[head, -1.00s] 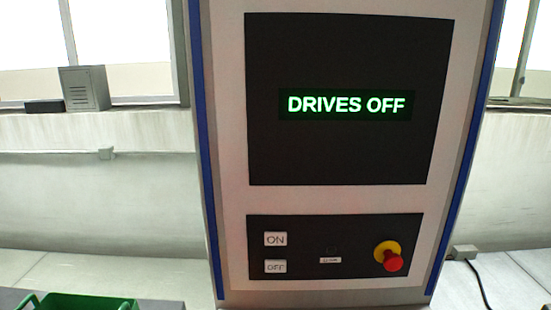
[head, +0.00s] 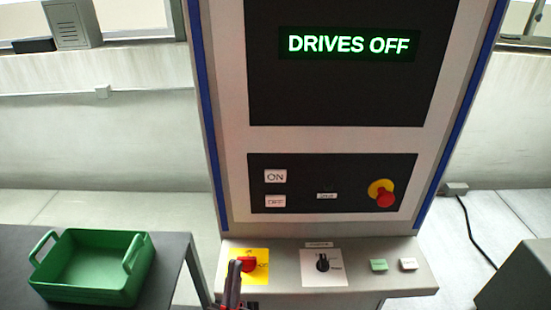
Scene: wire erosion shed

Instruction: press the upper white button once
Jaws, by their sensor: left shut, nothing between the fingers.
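The upper white button (head: 275,176), marked ON, sits on the dark lower panel of the machine. A second white button (head: 275,201), marked OFF, is just below it. The display (head: 347,44) above reads DRIVES OFF in green letters. My left gripper (head: 235,268) shows at the bottom of the view, below both white buttons and apart from them. It is shut and empty, and it overlaps part of the red switch on the ledge in the picture. My right gripper is out of view.
A red and yellow emergency stop (head: 382,194) is right of the buttons. The ledge below holds a red switch on a yellow plate (head: 250,263), a black rotary knob (head: 322,262), a green button (head: 379,265) and another white button (head: 408,264). A green crate (head: 137,285) stands left.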

